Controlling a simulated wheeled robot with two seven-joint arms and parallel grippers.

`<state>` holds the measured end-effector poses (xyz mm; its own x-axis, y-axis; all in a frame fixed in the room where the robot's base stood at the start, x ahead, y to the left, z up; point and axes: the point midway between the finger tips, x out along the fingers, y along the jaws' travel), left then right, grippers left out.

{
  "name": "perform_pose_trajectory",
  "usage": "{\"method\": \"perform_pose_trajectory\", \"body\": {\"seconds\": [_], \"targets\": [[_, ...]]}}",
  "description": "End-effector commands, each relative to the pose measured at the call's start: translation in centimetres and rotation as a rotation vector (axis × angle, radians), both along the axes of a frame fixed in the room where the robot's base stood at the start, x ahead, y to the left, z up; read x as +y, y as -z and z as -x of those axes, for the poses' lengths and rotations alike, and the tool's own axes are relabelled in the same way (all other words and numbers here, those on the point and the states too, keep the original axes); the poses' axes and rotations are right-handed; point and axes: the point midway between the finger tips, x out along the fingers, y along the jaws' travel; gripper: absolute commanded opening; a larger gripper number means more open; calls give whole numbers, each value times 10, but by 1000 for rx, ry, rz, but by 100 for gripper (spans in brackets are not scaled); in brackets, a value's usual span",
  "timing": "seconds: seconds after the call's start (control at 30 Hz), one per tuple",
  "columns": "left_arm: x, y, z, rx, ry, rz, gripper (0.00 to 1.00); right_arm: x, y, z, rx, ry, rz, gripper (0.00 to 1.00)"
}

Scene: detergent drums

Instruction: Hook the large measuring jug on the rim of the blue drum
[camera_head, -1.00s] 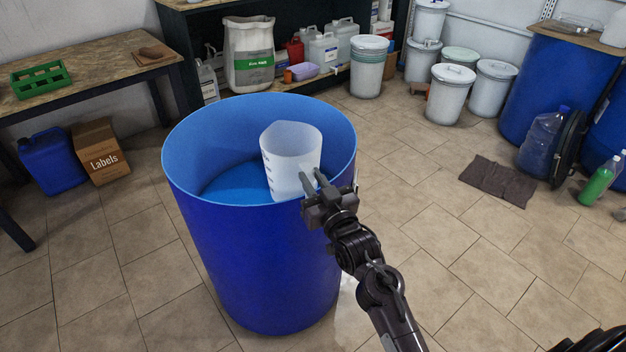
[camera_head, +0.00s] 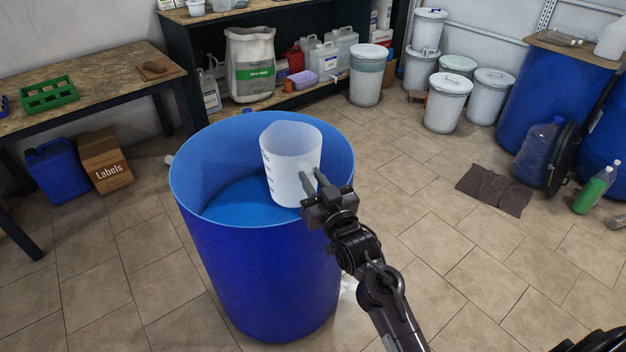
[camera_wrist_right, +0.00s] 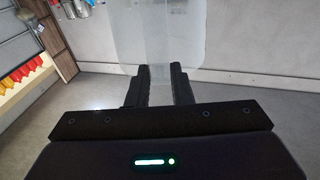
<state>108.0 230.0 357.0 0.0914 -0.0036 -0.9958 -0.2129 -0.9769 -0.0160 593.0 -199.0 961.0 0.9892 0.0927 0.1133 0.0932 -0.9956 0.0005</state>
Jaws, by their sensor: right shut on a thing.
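The large measuring jug (camera_head: 290,163) is white and translucent with dark graduation marks, and looks upright. In the head view it overlaps the open mouth of the blue drum (camera_head: 262,270), near the rim on the right side. I cannot tell whether it touches the rim. My right gripper (camera_head: 318,186) is shut on the jug's handle side. In the right wrist view the jug (camera_wrist_right: 170,35) rises pale beyond the fingers (camera_wrist_right: 160,82), with its handle between them. The drum's blue inner floor shows beside the jug. My left gripper is not in view.
A table (camera_head: 100,82) with a green crate (camera_head: 48,94) stands at the left. A blue canister (camera_head: 57,170) and a box (camera_head: 104,160) are on the floor. White lidded buckets (camera_head: 447,98) stand at the back. A dark mat (camera_head: 494,189) lies on open tiled floor at the right.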

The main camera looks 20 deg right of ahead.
Motion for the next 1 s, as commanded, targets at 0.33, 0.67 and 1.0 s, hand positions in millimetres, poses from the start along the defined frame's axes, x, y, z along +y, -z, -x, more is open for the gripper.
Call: {"method": "perform_pose_trajectory", "body": {"seconds": [0.33, 0.67, 1.0], "targets": [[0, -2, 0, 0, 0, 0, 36, 0, -3, 0, -2, 0, 0, 0], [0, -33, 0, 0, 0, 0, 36, 0, -36, 0, -2, -1, 0, 0], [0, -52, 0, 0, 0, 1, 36, 0, -56, 0, -1, 0, 1, 0]]}}
